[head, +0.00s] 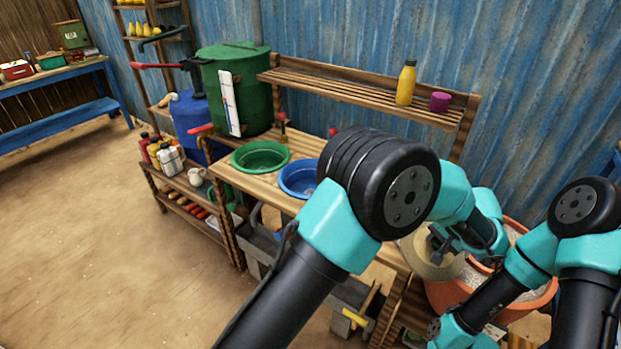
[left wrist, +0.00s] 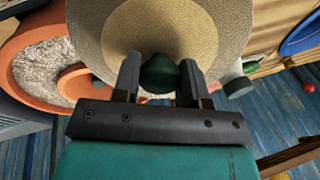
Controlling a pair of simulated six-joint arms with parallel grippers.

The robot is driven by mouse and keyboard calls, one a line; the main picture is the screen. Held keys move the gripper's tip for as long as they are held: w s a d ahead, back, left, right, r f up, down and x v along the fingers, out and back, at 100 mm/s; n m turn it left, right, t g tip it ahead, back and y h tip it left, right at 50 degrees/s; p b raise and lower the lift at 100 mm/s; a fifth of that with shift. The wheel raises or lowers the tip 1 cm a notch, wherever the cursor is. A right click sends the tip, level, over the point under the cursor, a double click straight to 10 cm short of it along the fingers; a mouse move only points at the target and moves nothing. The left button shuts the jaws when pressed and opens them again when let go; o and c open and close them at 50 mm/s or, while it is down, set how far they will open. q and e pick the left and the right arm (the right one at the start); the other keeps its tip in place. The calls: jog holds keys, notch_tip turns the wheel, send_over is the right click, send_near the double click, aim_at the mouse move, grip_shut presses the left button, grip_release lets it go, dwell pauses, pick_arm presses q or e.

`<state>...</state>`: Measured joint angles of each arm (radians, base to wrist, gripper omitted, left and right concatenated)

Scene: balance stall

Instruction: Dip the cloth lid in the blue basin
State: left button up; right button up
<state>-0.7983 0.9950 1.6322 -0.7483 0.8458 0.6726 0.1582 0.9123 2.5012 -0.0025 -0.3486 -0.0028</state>
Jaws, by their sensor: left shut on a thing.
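The cloth lid is a round, tan, woven-looking disc with a paler rim (head: 425,262). It fills the top middle of the left wrist view (left wrist: 205,25). My left gripper (left wrist: 159,75) is shut on the lid's dark green knob. In the head view my left gripper (head: 440,243) holds the lid beside the orange tub, partly overlapping its rim. The blue basin (head: 298,190) sits on the wooden bench, left of the lid and partly behind my left arm. My right arm shows at the right edge, but I cannot make out its gripper.
A green basin (head: 260,146) stands left of the blue one. The orange tub (head: 520,308) holds grey, grainy stuff. A shelf holds a yellow bottle (head: 406,82) and purple cup (head: 440,101).

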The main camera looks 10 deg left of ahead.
pick_arm(q)
jog(key=shift+s+d+f, duration=0.25)
jog(key=shift+s+f, duration=0.05)
jog(key=shift+s, duration=0.1)
jog(key=shift+w+r, duration=0.2)
jog(key=shift+r, duration=2.1)
jog(key=shift+f, duration=0.15)
jog(key=shift+s+f, duration=0.15)
jog(key=shift+f, duration=2)
jog(key=shift+r, duration=0.45)
